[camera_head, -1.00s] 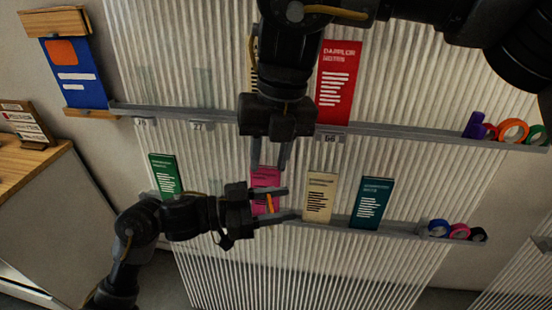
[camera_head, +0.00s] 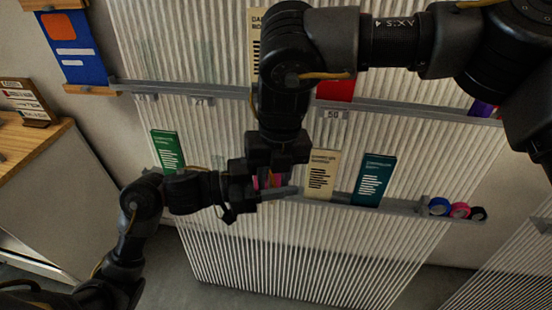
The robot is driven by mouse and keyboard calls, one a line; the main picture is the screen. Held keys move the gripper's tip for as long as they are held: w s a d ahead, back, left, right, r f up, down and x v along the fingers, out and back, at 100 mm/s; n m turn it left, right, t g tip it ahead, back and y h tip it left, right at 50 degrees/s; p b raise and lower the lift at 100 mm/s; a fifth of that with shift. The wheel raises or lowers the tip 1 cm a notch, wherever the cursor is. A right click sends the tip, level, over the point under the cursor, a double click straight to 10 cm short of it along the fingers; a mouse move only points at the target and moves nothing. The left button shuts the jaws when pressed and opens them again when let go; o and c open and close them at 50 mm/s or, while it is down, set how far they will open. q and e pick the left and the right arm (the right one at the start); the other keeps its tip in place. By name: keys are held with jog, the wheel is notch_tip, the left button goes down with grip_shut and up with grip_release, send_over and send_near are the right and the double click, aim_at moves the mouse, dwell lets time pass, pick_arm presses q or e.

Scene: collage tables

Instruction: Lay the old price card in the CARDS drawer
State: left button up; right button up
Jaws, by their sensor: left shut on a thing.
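My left gripper (camera_head: 274,192) is in front of the lower rail, shut on a thin orange piece (camera_head: 269,181) seen nearly edge-on. I cannot read it or confirm that it is the old price card. My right gripper (camera_head: 277,172) reaches down from above to the same spot. Its fingertips overlap my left gripper, so I cannot tell their opening or whether they touch the orange piece. A pink card behind both grippers is almost hidden. A wooden-topped cabinet (camera_head: 45,205) stands at the left. No drawer marked CARDS is readable.
On the lower rail (camera_head: 405,206) stand a green card (camera_head: 167,151), a cream card (camera_head: 321,174), a teal card (camera_head: 372,180) and tape rolls (camera_head: 460,210). The upper rail (camera_head: 185,88) carries number tags and a red card (camera_head: 335,90). A small sign (camera_head: 25,103) stands on the cabinet.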

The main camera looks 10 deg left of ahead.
jog(key=shift+f, duration=0.75)
jog(key=shift+c, duration=0.3)
grip_shut()
pick_arm(q)
jog(key=o, duration=1)
